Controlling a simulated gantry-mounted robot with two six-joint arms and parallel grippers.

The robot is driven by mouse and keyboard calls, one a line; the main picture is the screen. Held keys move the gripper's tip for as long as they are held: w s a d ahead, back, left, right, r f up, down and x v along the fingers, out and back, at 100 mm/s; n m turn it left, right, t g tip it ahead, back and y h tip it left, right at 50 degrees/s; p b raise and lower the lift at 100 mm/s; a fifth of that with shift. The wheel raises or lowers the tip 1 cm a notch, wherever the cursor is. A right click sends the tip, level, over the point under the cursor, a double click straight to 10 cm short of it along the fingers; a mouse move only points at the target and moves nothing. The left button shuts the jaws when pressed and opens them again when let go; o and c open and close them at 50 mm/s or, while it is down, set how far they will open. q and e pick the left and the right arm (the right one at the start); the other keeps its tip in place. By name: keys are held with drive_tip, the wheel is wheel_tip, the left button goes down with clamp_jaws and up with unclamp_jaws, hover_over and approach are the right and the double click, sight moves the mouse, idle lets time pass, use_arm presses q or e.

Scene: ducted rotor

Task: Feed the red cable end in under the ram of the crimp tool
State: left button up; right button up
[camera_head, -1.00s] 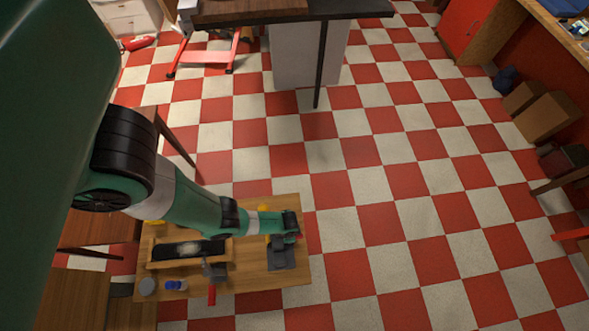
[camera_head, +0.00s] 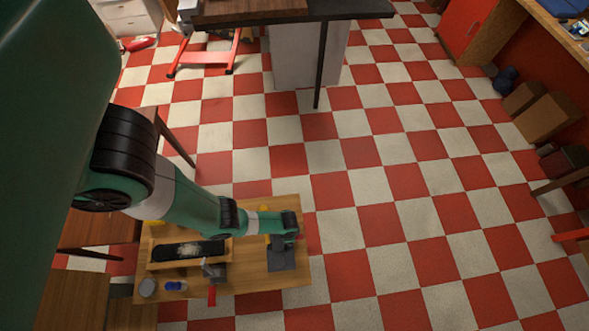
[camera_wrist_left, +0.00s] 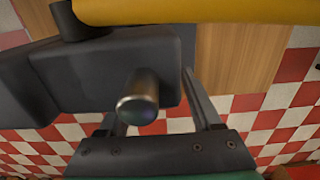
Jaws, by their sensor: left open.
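My left gripper (camera_head: 291,231) hangs over the right part of the low wooden table, at the dark grey crimp tool (camera_head: 281,259). In the left wrist view the gripper (camera_wrist_left: 152,100) is open, its fingers apart. The tool's dark grey body (camera_wrist_left: 105,70) lies across the upper left there, with a short metal cylinder (camera_wrist_left: 138,98) between the fingers in the picture. A yellow bar (camera_wrist_left: 200,11) crosses the top edge. A tiny red spot (camera_head: 301,237) shows beside the gripper in the head view; I cannot tell whether it is the red cable end. No cable shows between the fingers.
A wooden tray (camera_head: 187,264) with a dark strip is left of the tool. A grey piece with a red handle (camera_head: 212,296), a blue item (camera_head: 175,286) and a round grey item (camera_head: 147,287) are near the front edge. Checkered floor (camera_head: 400,240) lies open to the right.

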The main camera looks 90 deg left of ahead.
wheel_tip(320, 180, up, 10)
drive_tip(key=p, duration=0.9)
drive_tip(key=shift+d, duration=0.1)
